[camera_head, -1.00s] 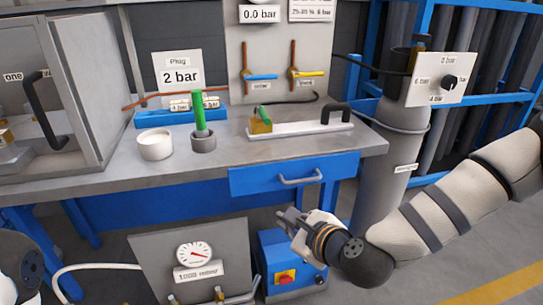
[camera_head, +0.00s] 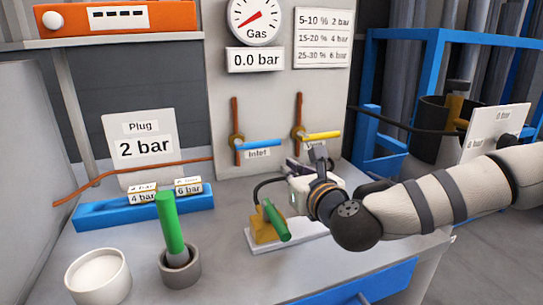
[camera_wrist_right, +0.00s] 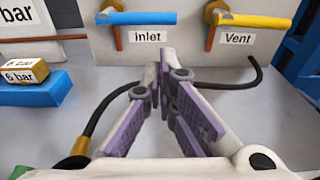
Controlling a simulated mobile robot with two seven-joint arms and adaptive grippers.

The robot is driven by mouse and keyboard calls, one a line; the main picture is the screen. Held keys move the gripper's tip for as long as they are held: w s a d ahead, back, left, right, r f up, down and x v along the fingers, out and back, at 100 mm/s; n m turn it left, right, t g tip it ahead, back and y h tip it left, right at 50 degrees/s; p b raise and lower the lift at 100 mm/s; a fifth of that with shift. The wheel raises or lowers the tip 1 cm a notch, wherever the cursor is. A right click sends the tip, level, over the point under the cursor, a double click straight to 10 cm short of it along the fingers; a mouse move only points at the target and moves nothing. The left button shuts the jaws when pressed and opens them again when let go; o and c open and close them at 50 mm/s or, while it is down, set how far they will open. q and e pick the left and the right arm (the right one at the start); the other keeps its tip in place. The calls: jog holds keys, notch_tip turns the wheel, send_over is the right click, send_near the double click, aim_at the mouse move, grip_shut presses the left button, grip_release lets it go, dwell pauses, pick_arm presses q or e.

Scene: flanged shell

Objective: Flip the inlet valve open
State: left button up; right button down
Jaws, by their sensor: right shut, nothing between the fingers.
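The inlet valve has a blue lever (camera_head: 258,145) lying level on the upright panel, above a label reading Inlet. In the right wrist view the blue lever (camera_wrist_right: 138,18) is at the top, left of centre. My right gripper (camera_head: 317,150) is in front of the panel, near the vent valve's yellow lever (camera_head: 322,136) and right of the blue lever. In the right wrist view its fingers (camera_wrist_right: 165,60) are together and empty, below and between the two levers. I see no contact with the blue lever. My left gripper is out of view.
The Gas gauge (camera_head: 254,20) is above a 0.0 bar label. A green-handled brass fitting (camera_head: 268,228) stands on the bench below my right wrist. A green rod stands in a grey cup (camera_head: 180,268), beside a white cup (camera_head: 98,276). A black hose (camera_wrist_right: 100,105) runs along the bench.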

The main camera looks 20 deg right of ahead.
aim_at(257, 143)
jog(key=w, duration=0.3)
jog(key=w+f, duration=0.1)
jog(key=w, duration=0.5)
jog(key=shift+w+a+f+b, duration=0.15)
jog(key=shift+f+b, duration=0.15)
jog(key=shift+b, duration=0.1)
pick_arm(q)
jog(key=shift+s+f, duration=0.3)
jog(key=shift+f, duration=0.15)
pick_arm(e)
jog(key=shift+w, duration=0.4)
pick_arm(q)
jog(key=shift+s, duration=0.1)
pick_arm(e)
jog(key=shift+w, duration=0.1)
